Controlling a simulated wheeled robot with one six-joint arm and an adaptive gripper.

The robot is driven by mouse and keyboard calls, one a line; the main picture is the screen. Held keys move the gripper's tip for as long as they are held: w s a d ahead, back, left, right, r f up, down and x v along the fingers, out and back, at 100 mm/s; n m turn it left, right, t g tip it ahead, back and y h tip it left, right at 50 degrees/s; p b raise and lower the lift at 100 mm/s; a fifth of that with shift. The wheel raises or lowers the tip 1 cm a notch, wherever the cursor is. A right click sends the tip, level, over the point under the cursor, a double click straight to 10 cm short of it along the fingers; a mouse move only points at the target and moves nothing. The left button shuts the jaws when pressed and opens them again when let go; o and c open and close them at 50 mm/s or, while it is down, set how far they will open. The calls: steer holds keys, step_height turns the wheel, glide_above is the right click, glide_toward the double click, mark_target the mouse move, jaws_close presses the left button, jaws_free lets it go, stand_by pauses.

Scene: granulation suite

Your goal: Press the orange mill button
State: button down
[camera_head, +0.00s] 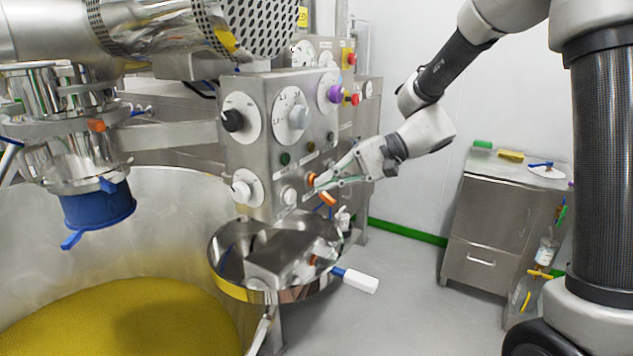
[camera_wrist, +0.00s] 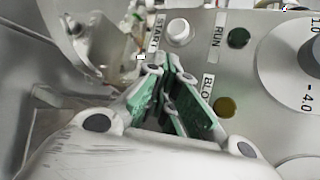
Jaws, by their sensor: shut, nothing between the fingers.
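The steel control panel (camera_head: 262,150) stands in the middle of the head view. A small orange button (camera_head: 311,179) shows on its lower right part, right at the tips of my gripper (camera_head: 310,190). I cannot tell whether the tips touch it. My gripper is shut and empty, reaching in from the right. In the wrist view the closed fingertips (camera_wrist: 165,68) point at the panel, below a white button (camera_wrist: 179,31) beside a START label. No orange button shows in the wrist view; the fingers may hide it.
Dials and a white knob (camera_head: 241,191) crowd the panel. A second orange part (camera_head: 327,198) sits just below my gripper. A steel bowl (camera_head: 225,262) with a white-handled tool (camera_head: 358,281) lies beneath. A steel cabinet (camera_head: 493,225) stands at right; floor between is clear.

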steer(key=shift+s+d, duration=0.5)
steer(key=shift+d, duration=0.25)
steer(key=shift+d, duration=0.1)
steer(key=shift+s+d, duration=0.7)
steer(key=shift+d, duration=0.3)
steer(key=shift+s+d, duration=0.7)
steer(key=shift+d, duration=0.3)
